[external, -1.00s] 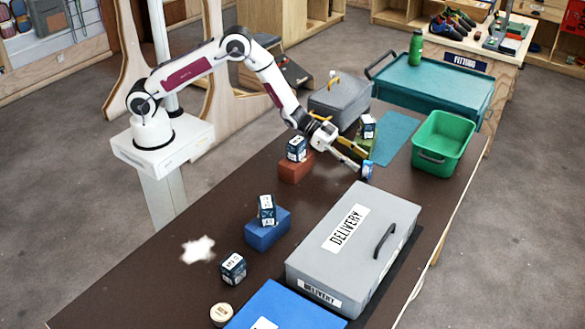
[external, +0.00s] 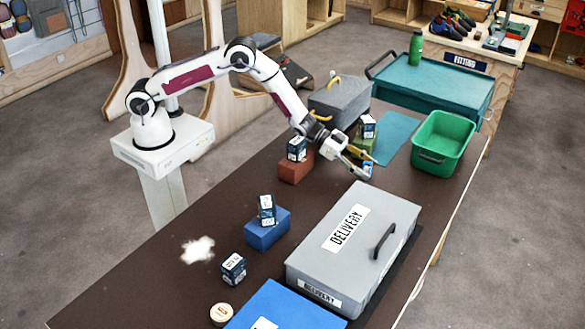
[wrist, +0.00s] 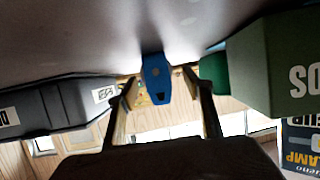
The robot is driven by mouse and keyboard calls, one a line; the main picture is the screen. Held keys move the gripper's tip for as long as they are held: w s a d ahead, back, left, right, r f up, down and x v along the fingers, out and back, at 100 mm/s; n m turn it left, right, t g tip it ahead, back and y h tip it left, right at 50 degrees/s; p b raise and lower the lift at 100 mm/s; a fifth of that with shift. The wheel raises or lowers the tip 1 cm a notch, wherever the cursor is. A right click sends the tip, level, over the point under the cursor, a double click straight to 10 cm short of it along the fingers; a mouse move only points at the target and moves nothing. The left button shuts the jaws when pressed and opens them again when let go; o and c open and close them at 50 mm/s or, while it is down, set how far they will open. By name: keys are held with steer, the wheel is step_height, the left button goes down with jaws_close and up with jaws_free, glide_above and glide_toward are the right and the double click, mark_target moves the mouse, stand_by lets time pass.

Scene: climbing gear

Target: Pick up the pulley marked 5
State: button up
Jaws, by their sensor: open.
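A small blue piece (external: 368,166), which looks like the pulley, stands on the brown table between the green block and the grey delivery box. In the wrist view the blue pulley (wrist: 156,78) is upright in the picture, with a pale dot and a dark slot; I cannot read a number on it. My gripper (external: 362,164) is open and low over the table, its fingertips at the pulley. In the wrist view my fingers (wrist: 163,92) lie on either side of it, with gaps visible. The fingers partly hide it in the external view.
A green block (external: 360,150) with a dark labelled box (external: 367,127) stands close beside my gripper. The grey delivery box (external: 330,270) is in front. A red block (external: 294,170), grey case (external: 341,98) and green bin (external: 442,143) stand nearby. Bare table lies rightward.

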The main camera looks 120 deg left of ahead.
steer(key=shift+w+f, duration=0.15)
steer(key=shift+w, duration=0.15)
stand_by(0.4)
steer(key=c, duration=1.2)
